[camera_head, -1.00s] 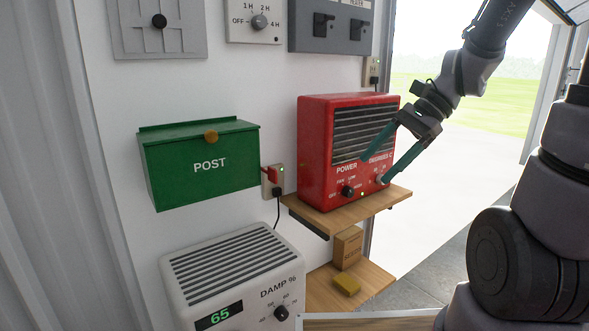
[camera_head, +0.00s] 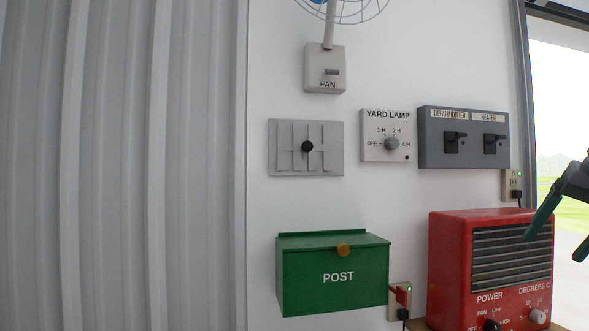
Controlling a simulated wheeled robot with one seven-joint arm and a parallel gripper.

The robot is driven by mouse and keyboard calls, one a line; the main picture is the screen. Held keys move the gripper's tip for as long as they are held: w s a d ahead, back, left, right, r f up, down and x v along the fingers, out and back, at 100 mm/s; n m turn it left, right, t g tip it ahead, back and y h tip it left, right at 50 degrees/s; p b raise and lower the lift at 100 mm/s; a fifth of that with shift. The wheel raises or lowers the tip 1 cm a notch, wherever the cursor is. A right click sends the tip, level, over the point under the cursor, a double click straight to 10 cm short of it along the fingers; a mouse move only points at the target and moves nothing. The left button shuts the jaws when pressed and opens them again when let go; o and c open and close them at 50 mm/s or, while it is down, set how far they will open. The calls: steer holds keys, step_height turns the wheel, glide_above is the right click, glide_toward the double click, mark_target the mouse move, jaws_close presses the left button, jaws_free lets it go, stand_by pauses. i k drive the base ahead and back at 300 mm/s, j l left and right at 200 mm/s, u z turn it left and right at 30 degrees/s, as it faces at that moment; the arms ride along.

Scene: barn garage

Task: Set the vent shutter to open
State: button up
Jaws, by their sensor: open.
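A grey wall plate (camera_head: 283,163) with pale slots in a gate pattern is mounted left of the yard lamp dial. It may be the vent shutter control, but I see no readable label on it. Its round black knob (camera_head: 307,146) sits near the middle of the plate, at about half height of the slots. My gripper (camera_head: 552,248) is at the right edge, in front of the red heater's right side. Its two green fingers are spread and empty, well to the right of and below the plate. Part of it is cut off by the frame.
A fan switch box (camera_head: 325,58) hangs above the plate. The yard lamp dial (camera_head: 374,155) and the grey dehumidifier and heater switch panel (camera_head: 433,155) are to its right. A green post box (camera_head: 300,275) juts out below. The red heater (camera_head: 450,240) stands lower right.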

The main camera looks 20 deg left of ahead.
mark_target(311, 146)
steer(key=j+u, duration=0.15)
steer(key=u, duration=0.85)
